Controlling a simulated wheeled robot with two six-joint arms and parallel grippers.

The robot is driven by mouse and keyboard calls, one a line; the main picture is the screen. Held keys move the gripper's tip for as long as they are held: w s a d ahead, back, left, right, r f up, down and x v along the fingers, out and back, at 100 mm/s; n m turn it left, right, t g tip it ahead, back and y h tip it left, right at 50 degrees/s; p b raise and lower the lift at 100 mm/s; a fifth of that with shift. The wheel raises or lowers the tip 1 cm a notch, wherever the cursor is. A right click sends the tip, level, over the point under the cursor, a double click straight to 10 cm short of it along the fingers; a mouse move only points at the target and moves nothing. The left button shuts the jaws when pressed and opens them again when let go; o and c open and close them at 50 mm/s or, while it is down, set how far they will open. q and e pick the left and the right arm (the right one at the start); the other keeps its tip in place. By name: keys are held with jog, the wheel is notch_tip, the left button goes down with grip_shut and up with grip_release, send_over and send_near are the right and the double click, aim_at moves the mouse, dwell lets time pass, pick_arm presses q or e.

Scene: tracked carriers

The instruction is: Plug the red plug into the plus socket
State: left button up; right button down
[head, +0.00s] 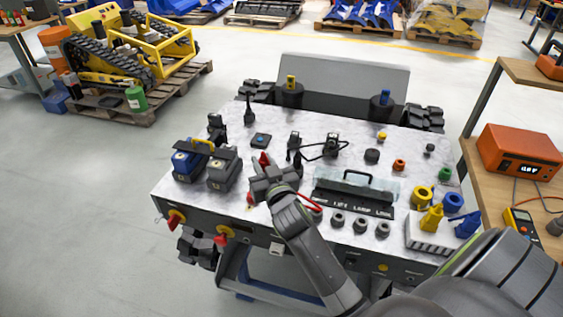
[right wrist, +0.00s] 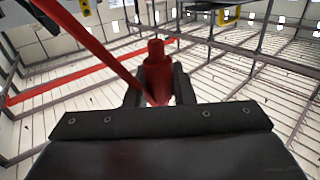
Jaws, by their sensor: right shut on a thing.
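My right gripper (head: 270,180) is over the left-middle of the grey work top, its arm coming in from the lower right. It is shut on the red plug (head: 265,159), whose tip shows beyond the fingers. In the right wrist view the red plug (right wrist: 157,72) sits between the two dark fingers. A red cable (head: 309,202) shows beside my right wrist, and a red cable (right wrist: 92,45) crosses the right wrist view. I cannot make out which opening is the plus socket. My left gripper is not in view.
A blue battery (head: 186,165) and a dark battery (head: 223,176) stand left of the gripper. A dark labelled panel (head: 351,200) with a handle is to its right, several round sockets (head: 361,224) in front. Yellow and blue parts stand at right.

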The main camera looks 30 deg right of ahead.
jog(key=w+a, duration=0.2)
jog(key=shift+w+a+f, duration=0.15)
jog(key=shift+a+f, duration=0.15)
jog(key=shift+a, duration=0.05)
jog(key=shift+f, duration=0.15)
notch_tip(320, 180, down, 6)
jog(key=b, duration=0.5)
jog(key=shift+r+b, duration=0.2)
jog(key=shift+b, duration=0.1)
jog(key=shift+f+b, duration=1)
jog(key=shift+b, duration=0.1)
dwell(0.9)
jog(key=shift+f, duration=0.2)
dwell(1.1)
